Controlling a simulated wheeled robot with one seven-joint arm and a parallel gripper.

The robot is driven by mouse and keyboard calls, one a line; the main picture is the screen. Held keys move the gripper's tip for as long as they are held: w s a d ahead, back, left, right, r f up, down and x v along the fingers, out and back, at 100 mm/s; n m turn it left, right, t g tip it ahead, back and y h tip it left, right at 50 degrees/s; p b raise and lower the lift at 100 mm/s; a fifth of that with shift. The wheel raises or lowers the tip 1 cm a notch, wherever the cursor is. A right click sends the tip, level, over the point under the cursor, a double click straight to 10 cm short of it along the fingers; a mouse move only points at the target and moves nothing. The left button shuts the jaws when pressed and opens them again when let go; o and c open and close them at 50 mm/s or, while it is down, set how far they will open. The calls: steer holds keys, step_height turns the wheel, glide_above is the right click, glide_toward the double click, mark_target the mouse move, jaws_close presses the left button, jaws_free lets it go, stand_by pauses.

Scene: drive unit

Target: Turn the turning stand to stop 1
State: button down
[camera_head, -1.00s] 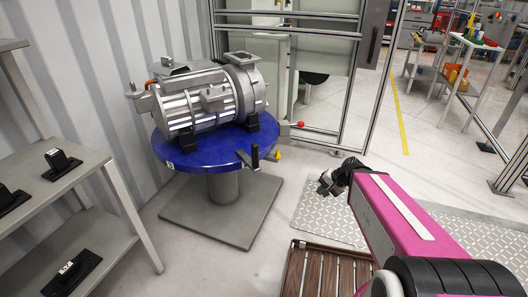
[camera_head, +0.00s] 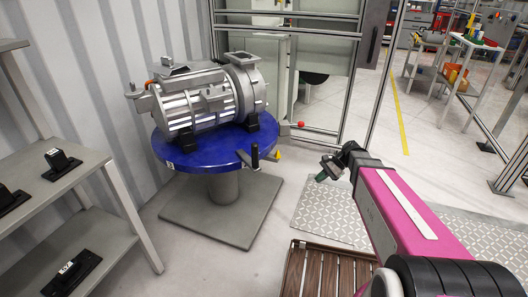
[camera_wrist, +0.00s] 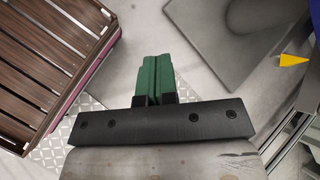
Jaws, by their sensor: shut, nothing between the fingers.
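The turning stand has a round blue top (camera_head: 200,158) on a grey column (camera_head: 224,187) and a square grey base plate (camera_head: 222,212). A grey motor-like drive unit (camera_head: 205,98) sits on the top in black supports. A dark upright handle (camera_head: 255,157) stands at the front right rim, with a yellow pointer (camera_head: 278,154) close to its right. A small label (camera_head: 170,165) is on the left rim. My gripper (camera_head: 321,177) is shut and empty, in the air right of the stand, apart from it. Its green fingers (camera_wrist: 155,78) are together in the wrist view, which also shows the base plate (camera_wrist: 215,40).
A grey shelf (camera_head: 85,190) with black brackets stands at left. A brown slatted crate (camera_head: 325,270) lies on the floor at the front. A red knob (camera_head: 300,124) and glazed frame stand behind. Clear floor lies between stand and gripper.

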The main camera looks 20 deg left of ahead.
steer(key=w+a+r+m+g+y, duration=0.2)
steer(key=w+a+r+g+y, duration=0.15)
steer(key=a, duration=0.35)
steer(key=w+a+r+m+g+y, duration=0.2)
steer(key=w+a+r+y, duration=0.2)
steer(key=w+a+r, duration=0.15)
steer(key=x, duration=1.4)
steer(key=shift+s+a+f, duration=0.25)
steer(key=shift+s+f, duration=0.05)
steer(key=shift+s, duration=0.1)
steer(key=shift+h, duration=0.25)
